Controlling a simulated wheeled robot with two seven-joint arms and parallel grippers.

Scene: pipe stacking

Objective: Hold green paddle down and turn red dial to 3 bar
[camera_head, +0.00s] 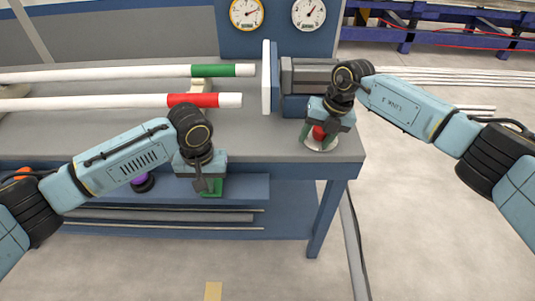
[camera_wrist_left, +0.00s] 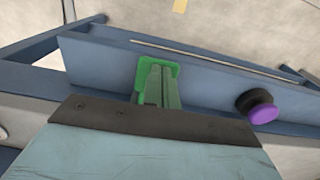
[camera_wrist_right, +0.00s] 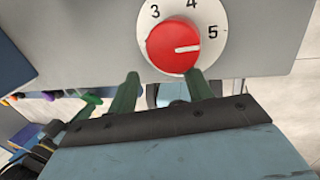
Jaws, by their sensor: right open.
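The green paddle (camera_wrist_left: 146,68) is on the bench's blue front rail; its lower edge shows in the head view (camera_head: 212,194). My left gripper (camera_wrist_left: 158,68) is over it, its fingers close together with tips against the paddle, as far as I can tell. The red dial (camera_wrist_right: 172,47) has a white plate marked 3, 4 and 5; its white mark points right, near the 5. In the head view the dial (camera_head: 318,132) is at the bench's right corner, partly hidden. My right gripper (camera_wrist_right: 163,80) is open, fingertips at the dial's lower edge, not around its middle.
A purple knob (camera_wrist_left: 263,107) is beside the paddle. Two gauges, one orange-rimmed (camera_head: 247,13) and one grey-rimmed (camera_head: 309,13), are on the back panel. Green-banded (camera_head: 215,71) and red-banded (camera_head: 193,101) white pipes lie on the bench. The floor at right is mostly clear.

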